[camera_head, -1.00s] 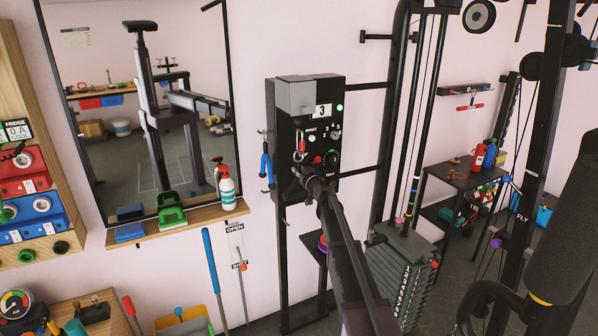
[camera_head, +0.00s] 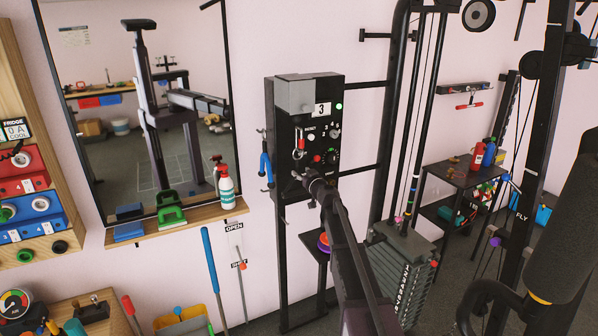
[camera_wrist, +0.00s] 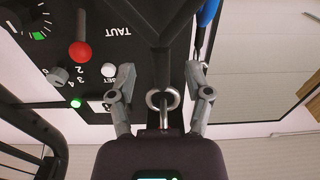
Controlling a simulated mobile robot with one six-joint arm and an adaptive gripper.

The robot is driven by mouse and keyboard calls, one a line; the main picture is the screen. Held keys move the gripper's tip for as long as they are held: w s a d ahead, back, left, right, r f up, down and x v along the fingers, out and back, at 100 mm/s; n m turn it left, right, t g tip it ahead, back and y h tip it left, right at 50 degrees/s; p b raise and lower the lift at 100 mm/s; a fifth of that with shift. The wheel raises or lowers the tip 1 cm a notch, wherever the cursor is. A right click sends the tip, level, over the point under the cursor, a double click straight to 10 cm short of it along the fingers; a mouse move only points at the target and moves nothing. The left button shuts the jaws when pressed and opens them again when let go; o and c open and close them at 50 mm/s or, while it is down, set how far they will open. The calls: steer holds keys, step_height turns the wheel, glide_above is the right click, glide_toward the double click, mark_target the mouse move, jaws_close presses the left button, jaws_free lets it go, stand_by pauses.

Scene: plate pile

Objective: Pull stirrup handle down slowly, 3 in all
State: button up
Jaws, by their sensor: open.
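In the wrist view, which is upside down, a black forked strap with a metal ring (camera_wrist: 163,99), apparently the stirrup handle, lies between the fingers of my gripper (camera_wrist: 160,84). The fingers are open on both sides of the ring, with gaps showing. The strap's far end runs out of the frame. In the head view my gripper (camera_head: 307,177) is in front of the lower part of a black wall box (camera_head: 284,128). A silver clip (camera_head: 299,146) hangs just above it. The handle is hidden there or too small to tell.
The box carries a display reading 3 (camera_head: 321,110), a green light, knobs and a red-topped lever (camera_wrist: 80,45). A blue-handled tool (camera_head: 266,165) hangs at its left side. A weight stack (camera_head: 397,277) and upright posts stand to the right. A mirror (camera_head: 110,150) hangs at left.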

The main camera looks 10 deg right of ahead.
steer(key=v, duration=0.9)
steer(key=shift+s, duration=0.1)
steer(key=s+a+f+n+g+y, duration=0.1)
steer(key=s+a+f+g, duration=0.45)
steer(key=s, duration=0.35)
steer(key=s+a+f+n+g+y, duration=0.1)
steer(key=s+a+f+g, duration=0.4)
steer(key=s, duration=0.4)
steer(key=s+d+f+m+g+h, duration=0.2)
steer(key=s+d+f+g+h, duration=0.1)
steer(key=s, duration=0.6)
steer(key=s+d+f+m+g+h, duration=0.3)
steer(key=s+d+f+h, duration=0.1)
steer(key=s, duration=0.6)
steer(key=shift+d+f+m+g+h, duration=0.3)
steer(key=shift+d+f+g, duration=0.05)
steer(key=shift+d+f, duration=0.15)
